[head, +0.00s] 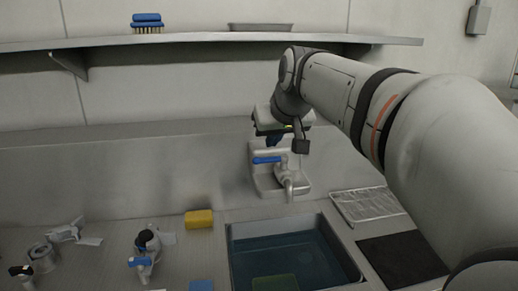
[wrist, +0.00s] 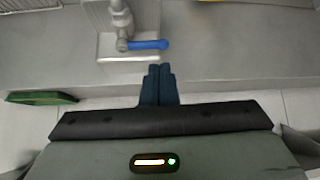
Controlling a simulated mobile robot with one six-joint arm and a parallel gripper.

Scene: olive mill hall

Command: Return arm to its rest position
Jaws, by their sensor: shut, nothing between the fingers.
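My arm reaches in from the right side of the head view and bends down over the tap. My gripper (head: 273,138) hangs just above and behind the tap's blue handle, its fingers small and partly hidden by my wrist. In the wrist view the two dark blue fingers (wrist: 159,70) lie side by side, closed together, with nothing between them. The tap (head: 288,182) has a blue lever (head: 267,160); in the wrist view the blue lever (wrist: 148,45) lies just beyond the fingertips, and they look apart.
A sink (head: 290,250) holds dark water below the tap. A shelf (head: 200,38) runs above, carrying a blue brush (head: 147,20) and a tray (head: 260,27).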

